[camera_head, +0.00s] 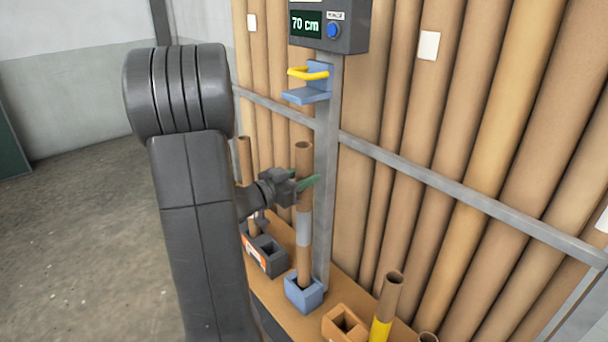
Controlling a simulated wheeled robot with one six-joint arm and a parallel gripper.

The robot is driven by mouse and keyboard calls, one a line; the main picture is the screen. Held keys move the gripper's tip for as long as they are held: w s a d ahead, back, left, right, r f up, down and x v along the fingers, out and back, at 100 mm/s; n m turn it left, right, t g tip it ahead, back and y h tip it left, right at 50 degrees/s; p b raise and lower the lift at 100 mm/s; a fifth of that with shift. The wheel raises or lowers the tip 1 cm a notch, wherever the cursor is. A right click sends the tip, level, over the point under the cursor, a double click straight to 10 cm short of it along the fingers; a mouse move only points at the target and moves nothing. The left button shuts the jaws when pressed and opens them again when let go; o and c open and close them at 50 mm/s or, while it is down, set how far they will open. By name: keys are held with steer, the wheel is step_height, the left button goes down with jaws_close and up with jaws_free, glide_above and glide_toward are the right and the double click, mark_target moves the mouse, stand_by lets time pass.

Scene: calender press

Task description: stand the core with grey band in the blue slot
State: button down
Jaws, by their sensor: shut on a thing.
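The core with grey band (304,228) is a brown cardboard tube standing about upright. My gripper (305,184), with green fingers, is shut on its upper part. The core's lower end is at the blue slot (304,296), a square blue holder on the brown shelf in front of the grey post. The blue front wall hides the core's bottom end, so I cannot tell how deep it sits or whether it touches the floor of the slot.
A dark block (268,256) with square openings stands left of the blue slot, with another brown core (244,158) behind. An orange slot (344,324) and a yellow-banded core (385,305) are at right.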

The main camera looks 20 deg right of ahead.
mark_target(304, 201)
steer(key=shift+f+b, duration=1.1)
steer(key=shift+f, duration=0.9)
steer(key=shift+f+b, duration=1.6)
steer(key=shift+f, duration=0.8)
steer(key=c, duration=0.8)
jaws_free()
steer(key=shift+r, duration=0.1)
steer(key=p+v, duration=0.1)
steer(key=v, duration=1.3)
steer(key=shift+d, duration=0.15)
steer(key=b+x, duration=0.1)
steer(key=x, duration=1.2)
steer(key=shift+w+d, duration=0.1)
steer(key=shift+d, duration=0.1)
steer(key=shift+d+r, duration=0.15)
steer(key=shift+r, duration=0.05)
steer(key=shift+r+p, duration=0.15)
steer(key=shift+p, duration=0.15)
